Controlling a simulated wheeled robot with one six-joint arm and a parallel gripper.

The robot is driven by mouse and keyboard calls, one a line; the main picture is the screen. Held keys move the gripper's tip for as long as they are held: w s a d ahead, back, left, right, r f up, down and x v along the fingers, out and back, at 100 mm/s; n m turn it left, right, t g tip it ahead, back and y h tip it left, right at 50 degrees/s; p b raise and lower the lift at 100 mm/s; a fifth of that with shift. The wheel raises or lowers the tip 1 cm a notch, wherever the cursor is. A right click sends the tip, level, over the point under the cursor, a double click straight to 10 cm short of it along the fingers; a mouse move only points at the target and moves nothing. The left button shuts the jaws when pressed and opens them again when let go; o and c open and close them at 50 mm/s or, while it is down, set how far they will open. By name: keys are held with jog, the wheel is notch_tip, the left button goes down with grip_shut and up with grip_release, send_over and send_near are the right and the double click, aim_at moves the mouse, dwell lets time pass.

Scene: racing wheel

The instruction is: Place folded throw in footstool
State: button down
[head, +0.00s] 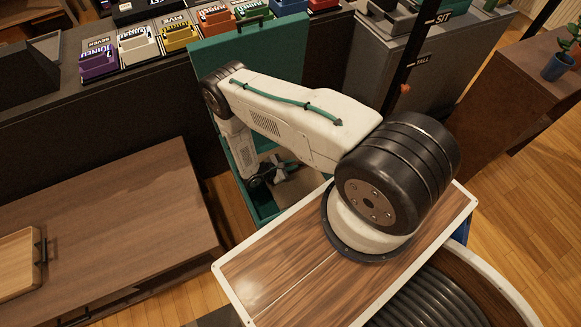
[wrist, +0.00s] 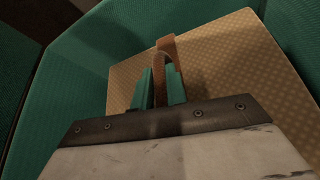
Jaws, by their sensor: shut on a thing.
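The footstool is a green box with its lid (head: 240,52) raised at the back. Its green inner wall (wrist: 85,60) surrounds the view from my wrist. The folded throw (wrist: 225,65) is tan with a fine pattern and has a brown strap (wrist: 166,46). It lies inside the box, and a small part of it (head: 304,187) shows in the head view. My gripper (wrist: 160,88) reaches down into the footstool and its green fingers are shut on the strap. I cannot tell whether the throw rests on the bottom.
A low brown table (head: 110,225) with a wooden tray (head: 20,262) stands on the left. A dark counter behind the footstool bears several coloured boxes (head: 180,36). A brown cabinet (head: 510,95) with a blue pot (head: 558,67) is on the right. Wooden floor (head: 540,195) is clear at the right.

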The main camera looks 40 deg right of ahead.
jog(key=shift+f, duration=0.7)
jog(key=shift+f, duration=0.15)
jog(key=shift+f, duration=0.35)
jog(key=shift+f, duration=0.1)
jog(key=c, duration=1.4)
grip_release()
